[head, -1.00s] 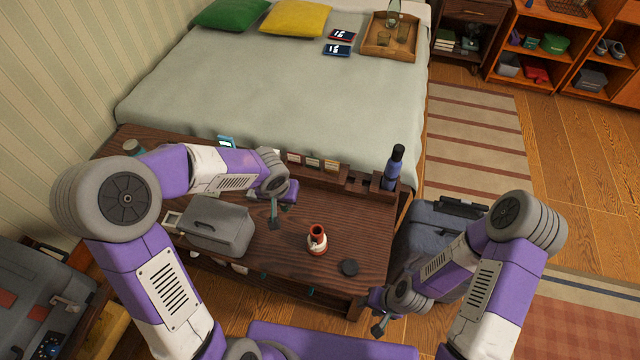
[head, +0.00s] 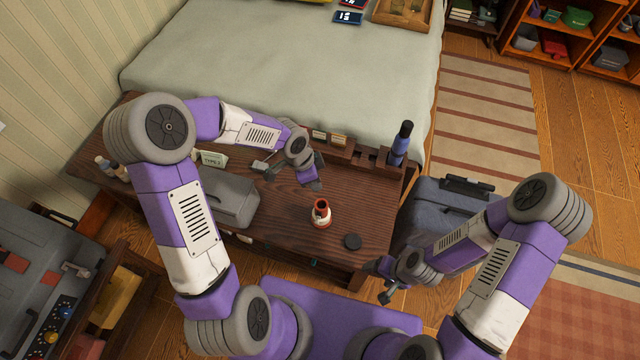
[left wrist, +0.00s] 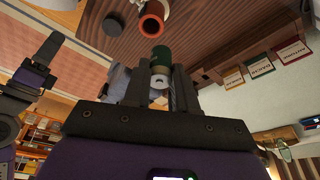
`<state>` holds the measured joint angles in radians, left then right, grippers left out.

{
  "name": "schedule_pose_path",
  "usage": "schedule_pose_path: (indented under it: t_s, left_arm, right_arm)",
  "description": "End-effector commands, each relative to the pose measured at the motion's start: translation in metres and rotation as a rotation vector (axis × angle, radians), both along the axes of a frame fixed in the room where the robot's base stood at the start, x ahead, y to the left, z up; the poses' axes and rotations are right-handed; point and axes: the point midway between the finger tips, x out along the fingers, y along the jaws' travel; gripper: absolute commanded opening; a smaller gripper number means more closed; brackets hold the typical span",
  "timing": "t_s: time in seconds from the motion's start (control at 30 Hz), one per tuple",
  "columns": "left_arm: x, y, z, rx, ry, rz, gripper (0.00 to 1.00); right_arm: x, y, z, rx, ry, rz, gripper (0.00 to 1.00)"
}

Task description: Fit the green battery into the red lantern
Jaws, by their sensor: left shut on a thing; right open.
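The red lantern (head: 321,213) stands upright on the dark wooden desk, its round top open; it has a pale band. In the left wrist view the lantern (left wrist: 151,24) is just beyond the battery. My left gripper (head: 317,187) is above the desk, a little behind the lantern. In the left wrist view its fingers (left wrist: 160,84) are shut on the green battery (left wrist: 161,56), whose green end points towards the lantern, apart from it. The battery is not clear in the head view. My right gripper (head: 377,281) is open and empty off the desk's front right corner.
A black disc (head: 352,242) lies right of the lantern. A grey case (head: 230,199) sits left on the desk (head: 280,235), with a "TYPE" card (head: 213,159) behind it. A blue bottle (head: 400,146) stands in the back rack. A suitcase (head: 445,205) is right of the desk.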

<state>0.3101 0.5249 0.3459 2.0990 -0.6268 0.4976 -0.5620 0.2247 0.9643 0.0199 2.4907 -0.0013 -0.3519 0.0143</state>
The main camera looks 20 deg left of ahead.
Motion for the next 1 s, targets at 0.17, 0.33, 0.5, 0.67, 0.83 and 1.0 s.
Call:
schedule_pose_path:
  t_s: [0.17, 0.33, 0.5, 0.67, 0.83, 1.0]
  left_arm:
    - [-0.004, -0.011, -0.011, 0.001, 0.002, -0.312, 0.0]
    - [-0.007, -0.017, -0.018, 0.004, 0.002, -0.523, 0.0]
    - [-0.008, -0.019, -0.022, 0.007, -0.002, -0.608, 0.0]
    - [-0.008, -0.019, -0.028, 0.008, -0.001, -0.615, 0.0]
    - [-0.008, -0.02, -0.041, 0.007, -0.001, -0.613, 0.0]
    - [-0.008, -0.02, -0.056, 0.007, -0.001, -0.612, 0.0]
  right_arm:
    - [0.0, 0.0, 0.005, 0.0, 0.0, 0.0, 0.77]
    - [0.0, 0.0, 0.007, 0.0, 0.0, 0.0, 0.77]
    - [0.0, 0.0, 0.006, 0.0, 0.0, 0.0, 0.77]
    - [0.0, 0.0, 0.001, 0.0, 0.0, 0.0, 0.77]
    - [0.0, 0.0, -0.01, 0.0, 0.0, 0.0, 0.77]
    - [0.0, 0.0, -0.023, 0.0, 0.0, 0.0, 0.77]
